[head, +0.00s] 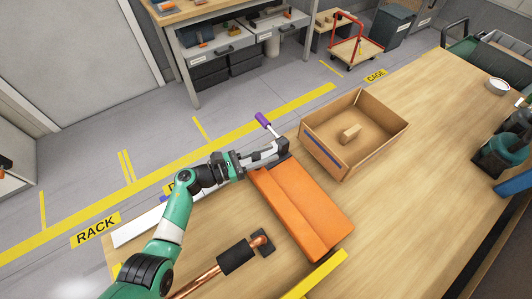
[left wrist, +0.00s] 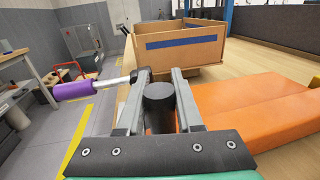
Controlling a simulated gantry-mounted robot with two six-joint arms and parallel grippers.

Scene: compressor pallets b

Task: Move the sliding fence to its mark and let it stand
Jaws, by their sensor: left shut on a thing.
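The orange fence (head: 300,205) lies on the wooden table in the middle of the head view, a long stepped block. It fills the right of the left wrist view (left wrist: 260,105). My left gripper (head: 280,150) is at its far left corner, shut on a dark round knob (left wrist: 159,105). A purple handle (head: 262,119) on a silver rod sticks out beside my fingers, past the table edge; it also shows in the left wrist view (left wrist: 74,90). A yellow strip (head: 315,276) lies by the fence's near end. I cannot tell which mark belongs to the fence. My right gripper is not in view.
An open cardboard box (head: 335,156) with a small block in it stands just beyond the fence. A copper pipe (head: 198,284) with a black sleeve lies left of the fence. A white strip (head: 138,232) runs along the table's left edge.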

